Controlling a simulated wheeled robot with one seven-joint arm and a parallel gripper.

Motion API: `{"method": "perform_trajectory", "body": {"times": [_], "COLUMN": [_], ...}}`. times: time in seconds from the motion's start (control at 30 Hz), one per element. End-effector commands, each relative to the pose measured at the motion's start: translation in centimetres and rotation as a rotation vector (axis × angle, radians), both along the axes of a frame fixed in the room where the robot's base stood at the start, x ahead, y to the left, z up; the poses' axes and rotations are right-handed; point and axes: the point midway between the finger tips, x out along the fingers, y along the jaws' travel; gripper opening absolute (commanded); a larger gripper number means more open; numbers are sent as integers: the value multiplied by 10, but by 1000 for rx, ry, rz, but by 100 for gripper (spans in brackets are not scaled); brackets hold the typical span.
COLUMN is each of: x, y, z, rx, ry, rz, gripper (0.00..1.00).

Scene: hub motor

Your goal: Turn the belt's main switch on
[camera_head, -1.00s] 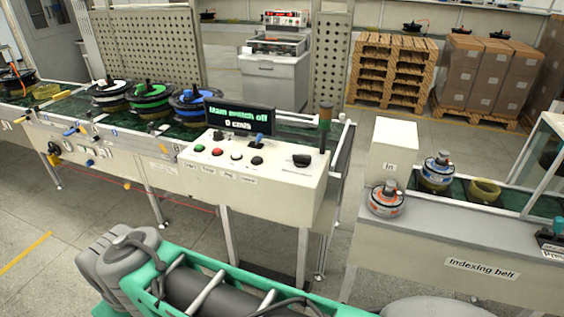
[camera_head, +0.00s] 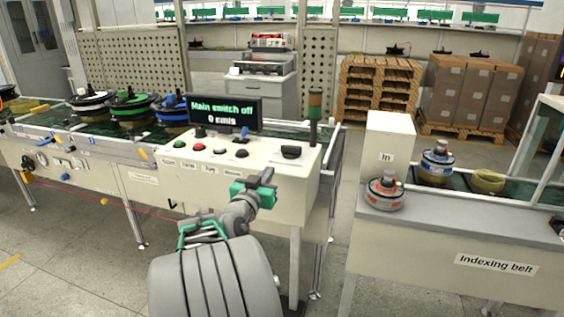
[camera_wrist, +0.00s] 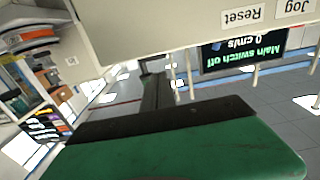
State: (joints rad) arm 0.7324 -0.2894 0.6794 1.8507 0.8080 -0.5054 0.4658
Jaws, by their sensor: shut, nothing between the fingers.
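The control box (camera_head: 262,170) carries a display (camera_head: 225,113) that reads "Main switch off" and "0 cm/s". A black rotary knob (camera_head: 291,152) sits at the right end of its top. I take it for the main switch, but its label is not readable here. My gripper (camera_head: 266,182) is shut and empty, in front of the box's front face, below and left of the knob, and apart from it. In the wrist view my gripper's green and black part (camera_wrist: 170,140) fills the bottom, and the display (camera_wrist: 245,50) appears upside down.
Several buttons and a small lever stand left of the knob, including a green button (camera_head: 179,144) and a red button (camera_head: 198,147). A signal lamp (camera_head: 315,105) rises behind the knob. The indexing belt (camera_head: 455,240) stands right, across a floor gap. Motor hubs lie on the left belt.

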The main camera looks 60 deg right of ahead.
Motion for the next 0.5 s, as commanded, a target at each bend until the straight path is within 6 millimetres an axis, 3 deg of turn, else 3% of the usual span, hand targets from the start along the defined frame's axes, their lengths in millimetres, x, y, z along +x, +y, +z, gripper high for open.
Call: {"method": "perform_trajectory", "body": {"times": [0.27,0.5], "x": [2,7], "y": [-7,-53], "z": [1,0], "rx": [3,6], "ry": [0,2], "rz": [0,-2], "gripper": [0,0]}}
